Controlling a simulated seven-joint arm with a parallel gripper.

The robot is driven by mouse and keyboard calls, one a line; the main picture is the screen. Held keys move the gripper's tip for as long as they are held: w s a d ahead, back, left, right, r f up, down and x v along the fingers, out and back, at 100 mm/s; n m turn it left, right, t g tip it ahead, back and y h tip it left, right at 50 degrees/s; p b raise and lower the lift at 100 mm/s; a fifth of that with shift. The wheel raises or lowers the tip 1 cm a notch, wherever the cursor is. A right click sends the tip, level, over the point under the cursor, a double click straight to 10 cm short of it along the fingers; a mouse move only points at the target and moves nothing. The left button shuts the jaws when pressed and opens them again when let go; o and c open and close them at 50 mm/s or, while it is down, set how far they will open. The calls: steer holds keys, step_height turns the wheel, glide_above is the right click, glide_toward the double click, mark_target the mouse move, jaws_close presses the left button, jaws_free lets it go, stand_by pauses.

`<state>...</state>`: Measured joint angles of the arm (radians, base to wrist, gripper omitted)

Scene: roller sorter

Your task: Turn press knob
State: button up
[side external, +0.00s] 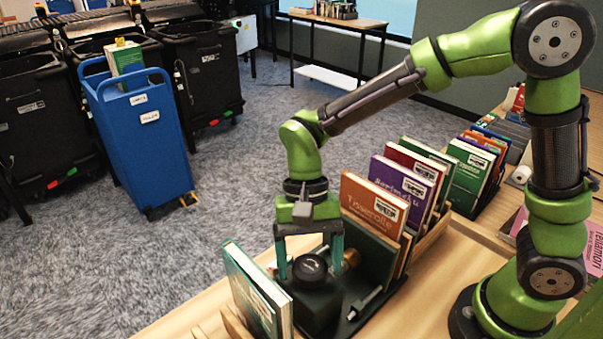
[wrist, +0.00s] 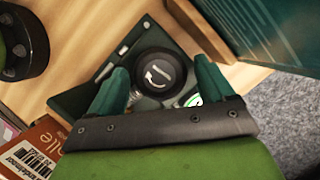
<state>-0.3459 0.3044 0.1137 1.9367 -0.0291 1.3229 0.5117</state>
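The press knob (side external: 310,268) is a round black knob on top of a dark green box-shaped press (side external: 318,305). In the wrist view the knob (wrist: 159,74) shows a white curved arrow on its top. My gripper (side external: 310,262) points down over the press, with one finger on each side of the knob. In the wrist view its two teal fingertips (wrist: 160,82) are spread apart, with the knob in the gap between them. I cannot tell whether a finger touches the knob.
A teal book (side external: 255,293) stands close on the left of the press. An orange book (side external: 374,206) and several others stand in a wooden rack behind it. A small lever (side external: 365,302) sits to the right. A blue cart (side external: 145,135) and black bins (side external: 205,75) stand on the carpet.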

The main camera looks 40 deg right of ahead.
steer(key=shift+r, duration=0.15)
steer(key=v, duration=1.6)
steer(key=shift+w+r, duration=0.2)
steer(key=shift+r, duration=0.1)
steer(key=shift+d, duration=0.15)
steer(key=s+d+f+n+t, duration=0.3)
steer(key=s+d+t, duration=0.6)
steer(key=d, duration=0.4)
steer(key=shift+s+d+t+h, duration=0.3)
steer(key=shift+s+d+t, duration=0.05)
steer(key=shift+t, duration=0.55)
